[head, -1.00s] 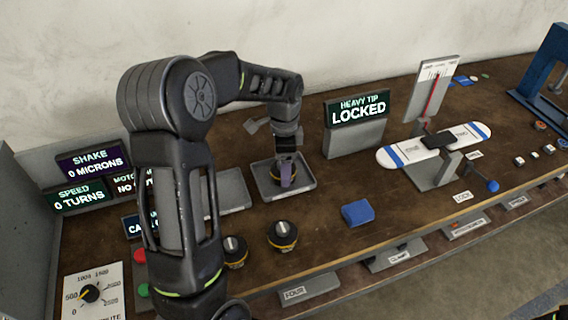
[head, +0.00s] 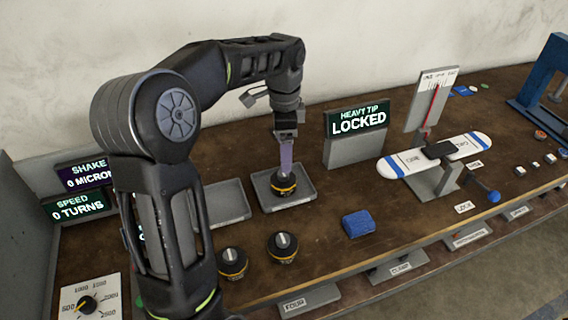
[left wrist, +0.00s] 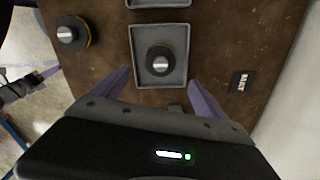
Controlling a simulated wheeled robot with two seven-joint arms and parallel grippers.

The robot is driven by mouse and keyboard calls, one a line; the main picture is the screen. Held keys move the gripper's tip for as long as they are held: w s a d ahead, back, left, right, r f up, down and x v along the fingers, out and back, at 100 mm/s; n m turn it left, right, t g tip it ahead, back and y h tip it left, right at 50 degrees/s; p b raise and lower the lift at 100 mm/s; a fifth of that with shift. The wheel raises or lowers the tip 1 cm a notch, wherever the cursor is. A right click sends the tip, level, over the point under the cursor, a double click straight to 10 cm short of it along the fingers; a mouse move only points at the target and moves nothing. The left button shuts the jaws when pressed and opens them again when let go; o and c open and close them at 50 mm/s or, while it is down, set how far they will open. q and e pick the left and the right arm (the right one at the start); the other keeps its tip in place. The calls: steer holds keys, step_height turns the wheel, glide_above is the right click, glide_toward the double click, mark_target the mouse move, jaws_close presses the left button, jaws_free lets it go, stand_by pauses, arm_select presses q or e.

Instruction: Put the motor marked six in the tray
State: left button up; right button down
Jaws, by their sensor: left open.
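A black motor with a yellow band and a pale top bar (head: 283,184) stands upright in a grey tray (head: 308,194). In the left wrist view this motor (left wrist: 160,60) sits inside the tray (left wrist: 138,78). My left gripper (head: 285,160) is just above the motor, with its purple fingers spread and holding nothing. Two similar motors stand on the bench in front, one at left (head: 232,264) and one at right (head: 282,247). I cannot read a number on any motor. A gripper with a purple finger, seemingly my right (left wrist: 42,76), shows at the left wrist view's edge.
A second grey tray (head: 228,203) lies to the left, partly behind my arm. A "HEAVY TIP LOCKED" display (head: 357,125) stands to the right.

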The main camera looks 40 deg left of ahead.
arm_select(q)
step_height(320, 180, up, 2)
steer(key=shift+r, duration=0.25)
